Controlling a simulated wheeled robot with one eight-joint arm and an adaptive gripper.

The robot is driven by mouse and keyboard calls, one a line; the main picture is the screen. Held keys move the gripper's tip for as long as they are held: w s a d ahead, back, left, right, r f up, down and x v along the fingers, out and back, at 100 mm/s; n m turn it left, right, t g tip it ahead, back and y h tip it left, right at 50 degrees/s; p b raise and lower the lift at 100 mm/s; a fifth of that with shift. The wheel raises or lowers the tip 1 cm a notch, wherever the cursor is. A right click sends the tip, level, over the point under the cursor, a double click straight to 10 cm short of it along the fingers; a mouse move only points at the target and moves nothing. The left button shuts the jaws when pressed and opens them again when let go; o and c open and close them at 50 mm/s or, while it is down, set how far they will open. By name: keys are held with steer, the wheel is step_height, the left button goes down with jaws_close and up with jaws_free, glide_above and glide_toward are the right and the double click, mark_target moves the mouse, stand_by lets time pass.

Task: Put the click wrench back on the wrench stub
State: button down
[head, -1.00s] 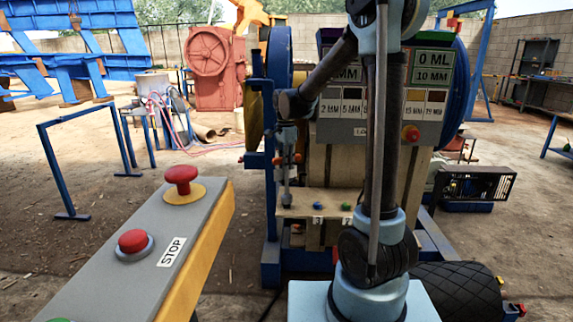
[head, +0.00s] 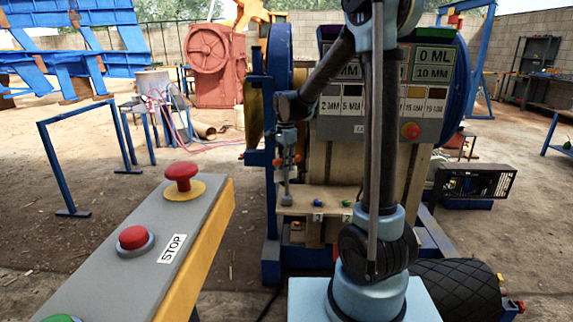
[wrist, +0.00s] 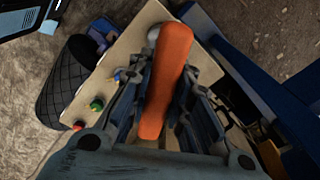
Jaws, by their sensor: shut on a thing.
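My gripper (wrist: 163,100) is shut on an orange handle (wrist: 167,75), which I take to be the click wrench. In the head view my gripper (head: 287,158) is small and partly merges with the machine behind it, just above the left end of a beige plate. In the wrist view the handle runs lengthwise between the fingers over this plate. A grey rounded piece (wrist: 153,35) shows beside the handle's far end. A grey upright piece (head: 287,188) stands below my gripper in the head view. I cannot tell whether it is the wrench stub or part of the wrench, nor whether they touch.
The beige plate (head: 330,207) carries blue and green knobs to the right of my gripper. The crusher's label panel (head: 385,104) rises behind. A blue frame post (head: 270,220) stands close on the left. A grey STOP console (head: 150,235) fills the front left.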

steer(key=shift+f, duration=0.35)
steer(key=c, duration=1.4)
jaws_free()
